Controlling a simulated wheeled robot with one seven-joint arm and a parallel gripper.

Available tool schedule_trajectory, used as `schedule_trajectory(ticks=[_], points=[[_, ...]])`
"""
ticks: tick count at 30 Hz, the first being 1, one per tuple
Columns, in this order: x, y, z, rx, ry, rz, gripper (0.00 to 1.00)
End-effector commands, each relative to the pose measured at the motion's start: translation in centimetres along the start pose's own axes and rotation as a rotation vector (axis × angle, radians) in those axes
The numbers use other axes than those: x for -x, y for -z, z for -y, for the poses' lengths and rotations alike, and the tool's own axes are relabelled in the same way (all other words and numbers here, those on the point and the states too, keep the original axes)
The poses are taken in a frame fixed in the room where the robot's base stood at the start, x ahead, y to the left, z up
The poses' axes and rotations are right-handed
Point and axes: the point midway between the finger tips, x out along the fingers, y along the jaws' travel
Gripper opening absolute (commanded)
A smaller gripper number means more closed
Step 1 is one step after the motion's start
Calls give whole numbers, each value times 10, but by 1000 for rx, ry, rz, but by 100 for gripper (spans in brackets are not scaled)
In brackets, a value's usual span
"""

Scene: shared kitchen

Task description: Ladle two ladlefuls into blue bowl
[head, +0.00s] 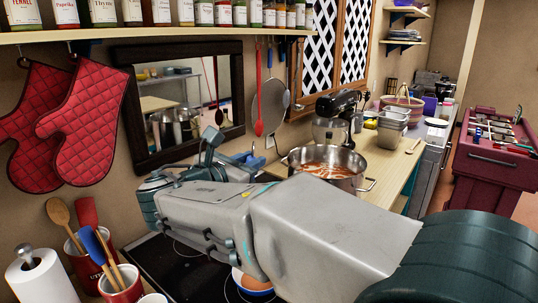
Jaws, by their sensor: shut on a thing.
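A large steel pot (325,181) with reddish-orange soup (326,168) stands on the wooden counter beyond my arm. The blue bowl (252,291) is on the dark hob below my arm. It has a white inside and orange-brown contents, and my arm hides part of it. My gripper (211,146) is at the far end of my arm, in front of the mirror and left of the pot. It is shut on a thin grey piece that sticks up, which looks like the ladle's handle. The ladle's scoop cannot be made out, and the fingers are mostly hidden.
Red oven mitts (85,120) hang at left above utensil crocks (122,288) and a paper towel roll (38,275). A mixer (333,120) stands behind the pot. A spice shelf (150,35) runs overhead. A red cart (490,165) stands at right.

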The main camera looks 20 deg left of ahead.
Motion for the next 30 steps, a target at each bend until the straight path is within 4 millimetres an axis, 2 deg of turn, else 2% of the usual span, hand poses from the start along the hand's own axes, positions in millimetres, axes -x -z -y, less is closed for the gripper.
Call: schedule_trajectory(ticks=[9,21,30], points=[[27,-5,-38,133,-2,94,0],[32,-63,-45,130,0,96,0],[35,-98,-50,127,0,95,0]])
